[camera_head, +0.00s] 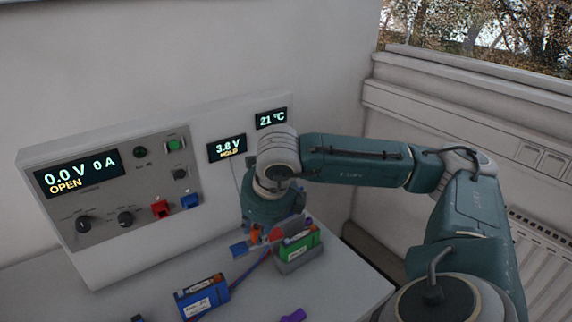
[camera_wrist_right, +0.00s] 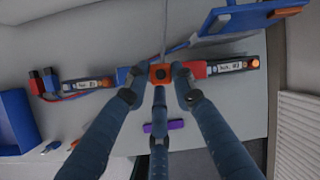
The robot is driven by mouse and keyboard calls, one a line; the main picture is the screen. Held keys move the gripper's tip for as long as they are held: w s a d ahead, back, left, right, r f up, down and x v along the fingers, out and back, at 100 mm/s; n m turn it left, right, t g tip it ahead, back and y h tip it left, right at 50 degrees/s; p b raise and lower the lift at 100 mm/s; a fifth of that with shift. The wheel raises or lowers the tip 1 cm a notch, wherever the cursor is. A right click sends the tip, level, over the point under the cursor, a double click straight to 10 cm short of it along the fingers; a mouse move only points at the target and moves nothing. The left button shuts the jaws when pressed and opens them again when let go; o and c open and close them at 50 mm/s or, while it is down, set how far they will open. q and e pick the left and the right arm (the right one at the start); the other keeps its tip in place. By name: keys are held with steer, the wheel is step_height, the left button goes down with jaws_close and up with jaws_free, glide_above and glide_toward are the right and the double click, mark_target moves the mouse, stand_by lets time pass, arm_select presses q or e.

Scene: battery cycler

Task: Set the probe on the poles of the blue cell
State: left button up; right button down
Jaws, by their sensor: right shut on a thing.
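The blue cell (camera_head: 202,299) lies on the bench at the lower middle of the head view, with a white label. A labelled cell at the left of the right wrist view (camera_wrist_right: 88,85) appears to be it. My right gripper (camera_head: 262,234) is shut on a small orange probe (camera_wrist_right: 160,73), which shows between its fingers in the wrist view. The gripper and probe are beside the green cell (camera_head: 303,245), behind and to the right of the blue cell and apart from it. The probe's tip and the cell poles are not clear. My left gripper is not in view.
The green cell sits in a grey holder, with a red clip (camera_head: 277,234) close by. A purple object (camera_head: 293,315) lies at the front. The cycler panel (camera_head: 150,168) reads 0.0 V, OPEN; a small display (camera_head: 227,148) reads 3.8 V, HOLD.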

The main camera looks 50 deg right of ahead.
steer(key=w+a+r+b, duration=0.2)
steer(key=a, duration=0.6)
steer(key=w+a+r+b, duration=0.2)
steer(key=a+b, duration=0.1)
steer(key=a, duration=0.4)
steer(key=shift+s+a+f+b, duration=0.15)
steer(key=shift+f+b, duration=1.75)
steer(key=shift+f, duration=0.7)
steer(key=shift+n+b, duration=0.3)
steer(key=shift+b, duration=0.05)
steer(key=shift+f+b, duration=0.6)
steer(key=shift+b, duration=0.05)
steer(key=shift+r, duration=0.1)
step_height(320, 180, up, 7)
steer(key=p, duration=0.5)
